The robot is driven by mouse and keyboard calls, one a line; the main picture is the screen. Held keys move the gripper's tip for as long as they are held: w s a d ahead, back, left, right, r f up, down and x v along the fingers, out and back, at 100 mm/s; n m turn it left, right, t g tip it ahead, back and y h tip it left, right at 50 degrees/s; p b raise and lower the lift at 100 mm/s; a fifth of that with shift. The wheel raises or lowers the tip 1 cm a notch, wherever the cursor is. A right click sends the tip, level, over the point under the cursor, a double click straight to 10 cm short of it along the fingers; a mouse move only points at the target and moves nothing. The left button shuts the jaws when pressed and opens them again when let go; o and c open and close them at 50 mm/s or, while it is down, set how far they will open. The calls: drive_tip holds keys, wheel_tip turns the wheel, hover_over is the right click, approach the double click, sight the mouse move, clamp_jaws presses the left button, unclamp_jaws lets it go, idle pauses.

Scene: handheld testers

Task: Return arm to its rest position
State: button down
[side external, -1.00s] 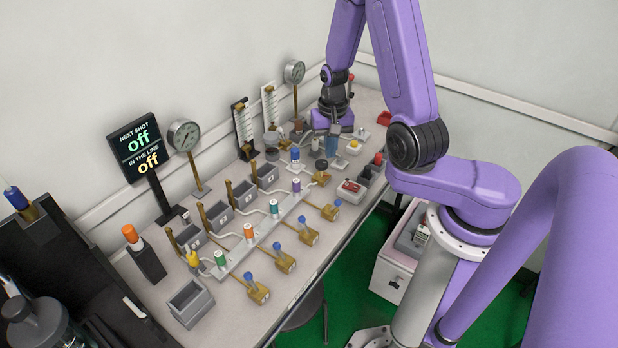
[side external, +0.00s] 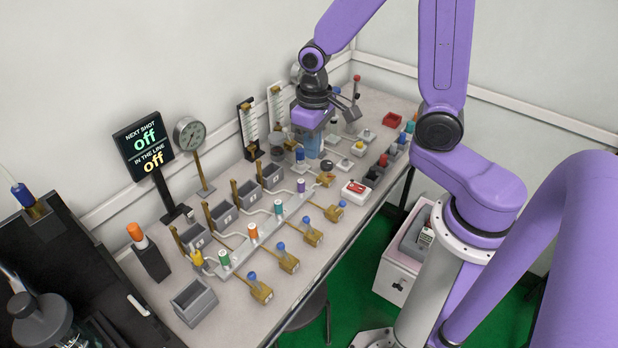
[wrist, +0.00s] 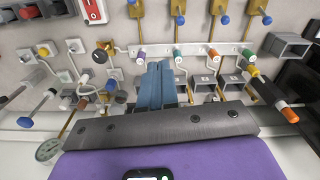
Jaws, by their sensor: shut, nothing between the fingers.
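My purple arm reaches in from the right over the bench in the side view. My gripper (side external: 313,152) hangs above the far half of the bench, with its blue fingers pointing down and together. It holds nothing. In the wrist view the two blue fingers (wrist: 160,66) lie side by side, over the bench with its row of coloured-cap valves. Whether the fingertips clear the parts behind them is hard to tell from the side view.
The bench (side external: 330,255) carries a manifold with coloured caps, grey bins (side external: 195,302), a gauge (side external: 190,133) and a sign reading "off" twice (side external: 143,145). A red-topped switch box (side external: 355,190) is near the front edge. Open air lies above the bench's near half.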

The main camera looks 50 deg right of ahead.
drive_tip(key=s+a+r+n, duration=0.1)
drive_tip(key=s+r+n, duration=0.2)
drive_tip(key=s, duration=0.6)
drive_tip(key=s+a+r+n, duration=0.1)
drive_tip(key=s+r+n, duration=0.2)
drive_tip(key=s+n, duration=0.4)
drive_tip(key=s, duration=0.3)
drive_tip(key=shift+a+r+n, duration=0.3)
drive_tip(key=shift+a+n, duration=0.05)
drive_tip(key=shift+n, duration=0.05)
